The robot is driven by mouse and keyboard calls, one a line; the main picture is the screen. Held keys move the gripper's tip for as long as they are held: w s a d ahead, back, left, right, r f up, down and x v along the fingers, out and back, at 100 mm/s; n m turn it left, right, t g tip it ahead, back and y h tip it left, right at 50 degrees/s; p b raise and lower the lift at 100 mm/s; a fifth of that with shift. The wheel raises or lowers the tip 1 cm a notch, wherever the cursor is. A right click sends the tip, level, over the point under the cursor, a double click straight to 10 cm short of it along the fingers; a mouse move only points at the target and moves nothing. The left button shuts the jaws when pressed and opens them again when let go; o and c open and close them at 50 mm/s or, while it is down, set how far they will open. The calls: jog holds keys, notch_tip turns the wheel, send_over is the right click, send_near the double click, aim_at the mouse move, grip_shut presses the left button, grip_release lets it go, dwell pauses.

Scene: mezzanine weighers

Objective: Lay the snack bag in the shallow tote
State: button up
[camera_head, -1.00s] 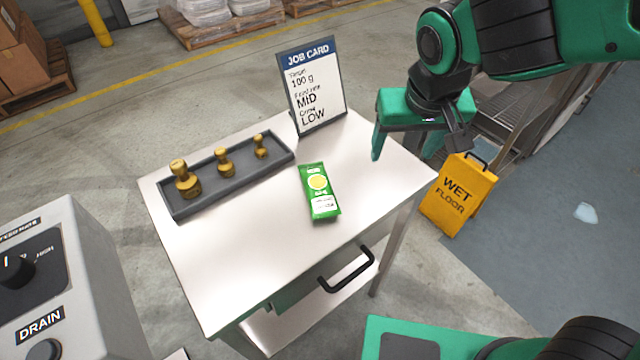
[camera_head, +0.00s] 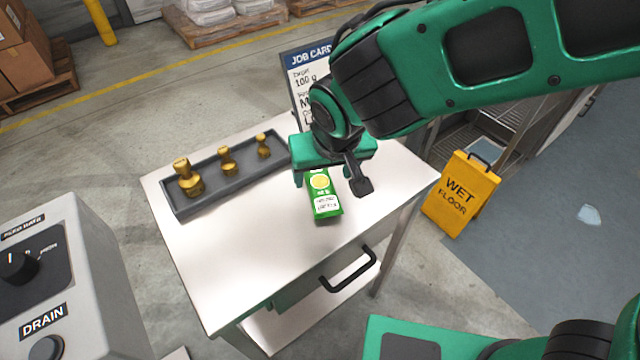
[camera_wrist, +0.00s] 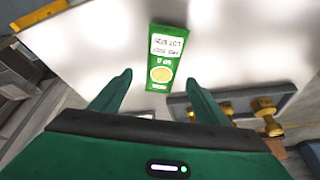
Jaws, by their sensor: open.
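The snack bag (camera_head: 323,199) is a small green packet with a yellow circle and a white label, lying flat on the white cart top (camera_head: 250,245). It also shows in the wrist view (camera_wrist: 165,58), beyond and between the fingertips. My gripper (camera_head: 325,182) is over the far end of the bag in the head view and hides part of it. In the wrist view my gripper (camera_wrist: 160,82) has its two green fingers apart with nothing between them.
A dark tray (camera_head: 222,185) with brass weights stands left of the bag. A job card (camera_head: 300,75) stands behind, partly hidden by my arm. A grey control box (camera_head: 75,285) is at lower left. A yellow wet floor sign (camera_head: 462,195) stands right of the cart.

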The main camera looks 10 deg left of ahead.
aim_at(320, 181)
jog(key=x, duration=0.4)
jog(key=shift+w+a+f, duration=0.1)
jog(key=shift+a+f, duration=0.1)
jog(key=shift+f, duration=0.15)
jog(key=shift+c, duration=0.6)
jog(key=c, duration=1.1)
jog(key=shift+r, duration=0.15)
